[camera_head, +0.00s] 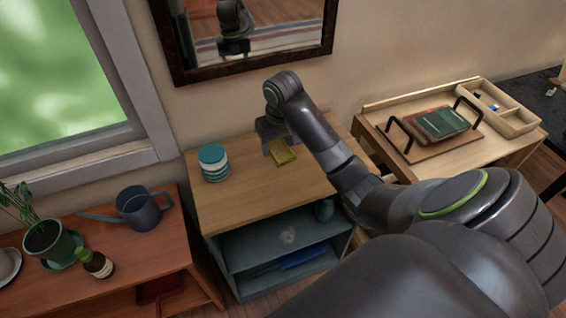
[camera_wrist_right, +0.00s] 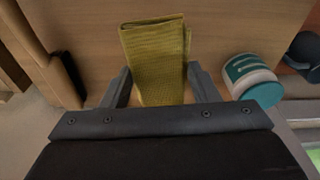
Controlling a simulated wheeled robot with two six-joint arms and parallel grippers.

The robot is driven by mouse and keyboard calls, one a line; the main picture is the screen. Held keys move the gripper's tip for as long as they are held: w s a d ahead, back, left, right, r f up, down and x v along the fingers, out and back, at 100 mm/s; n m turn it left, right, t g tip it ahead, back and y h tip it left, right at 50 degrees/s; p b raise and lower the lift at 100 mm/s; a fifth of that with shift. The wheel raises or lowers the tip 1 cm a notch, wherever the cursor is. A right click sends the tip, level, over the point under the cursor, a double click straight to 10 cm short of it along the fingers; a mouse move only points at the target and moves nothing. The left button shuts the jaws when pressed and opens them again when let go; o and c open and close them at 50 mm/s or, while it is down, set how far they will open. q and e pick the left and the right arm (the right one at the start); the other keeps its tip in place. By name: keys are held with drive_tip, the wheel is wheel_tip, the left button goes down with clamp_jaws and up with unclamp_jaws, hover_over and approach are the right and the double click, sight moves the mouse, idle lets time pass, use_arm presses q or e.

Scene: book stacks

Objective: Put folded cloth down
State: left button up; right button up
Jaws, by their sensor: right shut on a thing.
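The folded cloth (camera_head: 284,156) is mustard yellow, with a woven texture. In the head view it is at the top of the wooden cabinet (camera_head: 235,205), below my right gripper (camera_head: 273,148). In the right wrist view the cloth (camera_wrist_right: 157,60) sits between the two fingers of my right gripper (camera_wrist_right: 160,88), which is shut on it. The cloth's far end reaches out past the fingertips over the wood. I cannot tell whether its underside touches the cabinet top. My left gripper is not in view.
A stack of teal and white round containers (camera_head: 213,162) stands left of the cloth, also in the wrist view (camera_wrist_right: 252,80). A mirror (camera_head: 250,72) hangs behind. A desk (camera_head: 380,112) with a tray and books is right. A watering can (camera_head: 140,208) stands left.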

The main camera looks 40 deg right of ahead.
drive_tip(key=n+y, duration=0.1)
drive_tip(key=n, duration=0.5)
drive_tip(key=shift+d+p, duration=0.1)
drive_tip(key=shift+p, duration=0.25)
drive_tip(key=n, duration=0.4)
drive_tip(key=shift+w+n+g+y, duration=0.1)
drive_tip(key=shift+n+g+y, duration=0.2)
drive_tip(key=shift+n, duration=0.1)
drive_tip(key=n+p, duration=0.1)
drive_tip(key=n, duration=0.5)
drive_tip(key=shift+r+g, duration=0.15)
drive_tip(key=shift+g, duration=0.25)
drive_tip(key=n, duration=0.4)
drive_tip(key=shift+d+g, duration=0.1)
drive_tip(key=shift+g, duration=0.2)
drive_tip(key=b, duration=0.5)
hover_over(278, 175)
drive_tip(key=shift+n, duration=0.3)
drive_tip(key=f, duration=0.5)
drive_tip(key=shift+w+d+f, duration=0.1)
drive_tip(key=shift+d+f, duration=0.05)
drive_tip(key=shift+d, duration=0.05)
drive_tip(key=shift+f, duration=2.4)
drive_tip(key=shift+f, duration=0.1)
drive_tip(key=o, duration=1)
